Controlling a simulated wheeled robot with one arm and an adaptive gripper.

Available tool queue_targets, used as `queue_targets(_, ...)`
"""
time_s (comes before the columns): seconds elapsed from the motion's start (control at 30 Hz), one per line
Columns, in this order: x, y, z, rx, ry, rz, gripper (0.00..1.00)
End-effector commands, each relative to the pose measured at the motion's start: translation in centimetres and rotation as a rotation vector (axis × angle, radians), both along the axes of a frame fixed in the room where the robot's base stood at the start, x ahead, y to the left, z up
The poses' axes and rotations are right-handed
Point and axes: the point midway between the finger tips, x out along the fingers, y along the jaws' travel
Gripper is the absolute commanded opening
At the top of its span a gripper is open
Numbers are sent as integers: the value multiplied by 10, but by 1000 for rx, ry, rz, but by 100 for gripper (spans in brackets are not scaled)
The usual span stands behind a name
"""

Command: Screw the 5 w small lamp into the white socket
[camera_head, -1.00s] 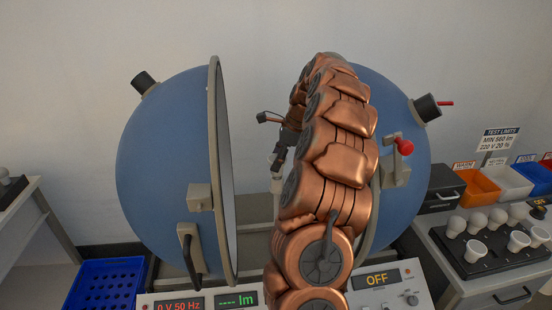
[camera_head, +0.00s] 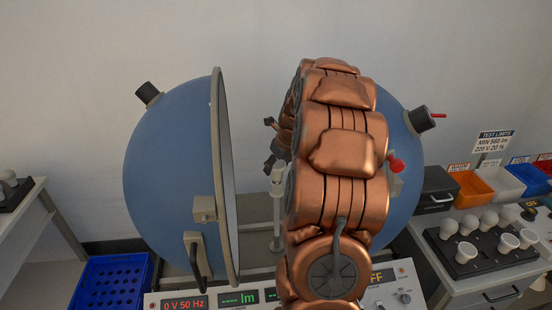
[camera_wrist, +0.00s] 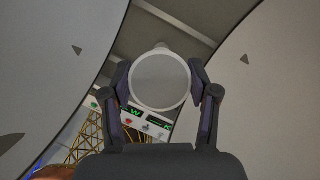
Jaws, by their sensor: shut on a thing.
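My gripper (camera_wrist: 160,80) is shut on a lamp (camera_wrist: 158,86), seen in the wrist view as a pale round face between the two dark fingers. The lamp's base is hidden behind that face. In the head view, the dark end of my gripper shows at the left edge of my copper arm, between the two sphere halves. A pale upright post (camera_head: 277,205) stands below it inside the open sphere. The top of the post, where a white socket could be, is too small and partly covered to make out. I cannot tell whether lamp and socket touch.
The open blue sphere's left half (camera_head: 170,175) has a rim beside my arm; the right half (camera_head: 408,200) is partly hidden behind it. A control panel (camera_head: 215,300) runs along the front. A black lamp tray (camera_head: 465,265) and coloured bins (camera_head: 510,180) stand at the right.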

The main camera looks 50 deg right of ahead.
Motion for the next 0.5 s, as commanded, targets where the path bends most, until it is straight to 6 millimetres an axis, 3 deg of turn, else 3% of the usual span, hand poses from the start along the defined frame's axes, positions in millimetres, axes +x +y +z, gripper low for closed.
queue_targets(0.5, -2, -1, -1, -2, 4, -401, 25)
